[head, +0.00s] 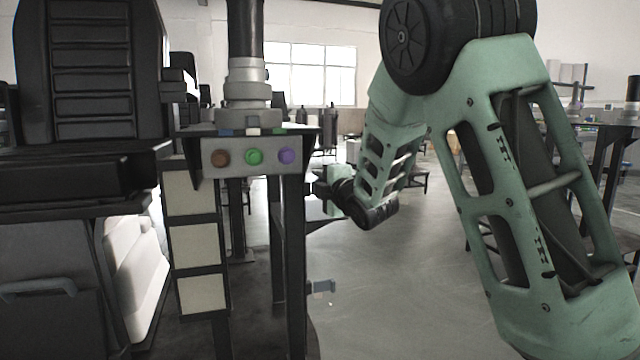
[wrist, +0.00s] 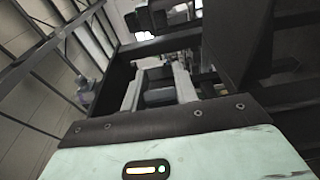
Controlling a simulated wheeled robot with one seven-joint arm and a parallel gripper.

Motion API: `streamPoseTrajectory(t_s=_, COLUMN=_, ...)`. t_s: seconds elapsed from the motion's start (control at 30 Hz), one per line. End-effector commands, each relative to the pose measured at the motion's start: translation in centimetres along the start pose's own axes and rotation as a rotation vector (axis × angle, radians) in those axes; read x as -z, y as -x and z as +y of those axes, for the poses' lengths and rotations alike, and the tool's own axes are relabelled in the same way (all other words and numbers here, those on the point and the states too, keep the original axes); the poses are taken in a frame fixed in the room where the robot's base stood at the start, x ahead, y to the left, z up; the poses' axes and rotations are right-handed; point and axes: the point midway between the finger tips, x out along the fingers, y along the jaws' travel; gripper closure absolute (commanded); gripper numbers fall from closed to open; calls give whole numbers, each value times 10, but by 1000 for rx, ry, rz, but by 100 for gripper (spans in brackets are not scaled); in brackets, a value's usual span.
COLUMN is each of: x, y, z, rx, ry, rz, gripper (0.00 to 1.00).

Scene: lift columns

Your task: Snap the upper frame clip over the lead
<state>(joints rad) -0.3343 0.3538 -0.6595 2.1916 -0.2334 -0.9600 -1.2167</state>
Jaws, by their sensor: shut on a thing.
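My gripper (head: 325,186) is beside the right-hand leg of the lift column's frame (head: 292,245), at about mid height. In the wrist view, its two pale fingers (wrist: 158,84) are shut on a small dark grey piece (wrist: 158,96). I take this piece to be the upper frame clip, but its shape is mostly hidden. A small blue-grey clip (head: 321,287) sticks out to the right of the same leg, lower down. I cannot make out the lead in either view, nor whether the held clip is open or closed.
A grey control box (head: 253,157) with brown, green and purple buttons sits under the column top. A black seat (head: 80,75) and a cabinet (head: 45,290) stand at the left. Open floor (head: 400,300) lies right of the frame. Dark beams (wrist: 165,43) cross close beyond the fingers.

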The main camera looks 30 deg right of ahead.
Motion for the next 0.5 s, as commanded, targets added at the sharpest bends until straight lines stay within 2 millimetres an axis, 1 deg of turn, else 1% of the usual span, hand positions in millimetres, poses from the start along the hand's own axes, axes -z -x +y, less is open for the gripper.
streamPoseTrajectory(t_s=0.17, x=2, y=-4, z=0, rx=-4, ry=2, rz=70, gripper=94)
streamPoseTrajectory(t_s=0.5, x=14, y=-12, z=0, rx=-2, ry=3, rz=314, gripper=94)
